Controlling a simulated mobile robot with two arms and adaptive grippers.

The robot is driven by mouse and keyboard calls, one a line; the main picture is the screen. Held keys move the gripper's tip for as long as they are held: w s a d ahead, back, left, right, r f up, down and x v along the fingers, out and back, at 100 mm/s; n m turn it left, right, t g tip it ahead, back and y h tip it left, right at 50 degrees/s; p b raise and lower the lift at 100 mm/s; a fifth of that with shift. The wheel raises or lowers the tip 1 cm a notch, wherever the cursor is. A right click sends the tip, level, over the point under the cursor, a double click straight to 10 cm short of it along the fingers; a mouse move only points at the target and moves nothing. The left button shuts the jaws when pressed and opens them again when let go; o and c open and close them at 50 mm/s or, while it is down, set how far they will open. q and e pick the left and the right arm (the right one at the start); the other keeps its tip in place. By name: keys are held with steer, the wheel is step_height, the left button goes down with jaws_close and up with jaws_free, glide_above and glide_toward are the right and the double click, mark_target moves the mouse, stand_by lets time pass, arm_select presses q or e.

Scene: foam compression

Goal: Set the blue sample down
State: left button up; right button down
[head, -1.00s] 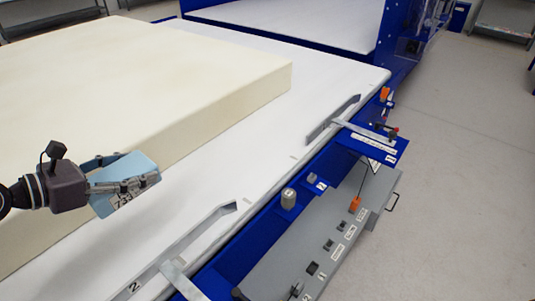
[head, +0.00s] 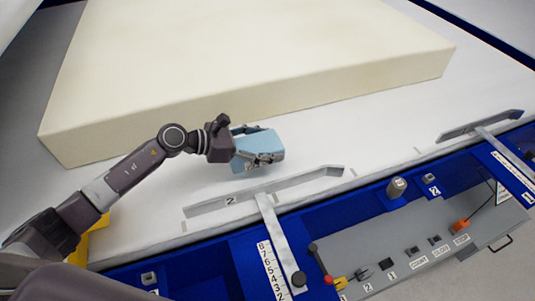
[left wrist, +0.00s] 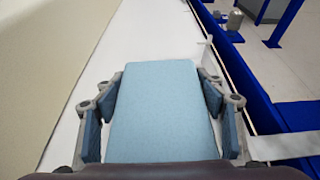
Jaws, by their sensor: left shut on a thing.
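The blue sample (head: 262,142) is a light blue block held in my left gripper (head: 255,148) in the head view. The gripper is shut on it, with fingers along its sides. It appears to be over the white table strip (head: 330,128) between the cream foam slab and guide 2; whether it touches the table I cannot tell. In the left wrist view the blue sample (left wrist: 158,110) fills the middle between the fingers of my left gripper (left wrist: 160,100). The white surface shows beyond it. My right gripper is not in view.
A large cream foam slab (head: 250,65) lies behind the gripper. Grey guide 2 (head: 290,187) is in front, another guide (head: 480,125) at right. A blue machine edge carries a numbered scale (head: 272,270) and a grey control panel (head: 420,255). White surface is clear to the right.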

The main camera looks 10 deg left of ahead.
arm_select(q)
steer(key=shift+f, duration=2.35)
steer(key=shift+f+b, duration=0.15)
steer(key=shift+b, duration=0.15)
steer(key=o, duration=0.9)
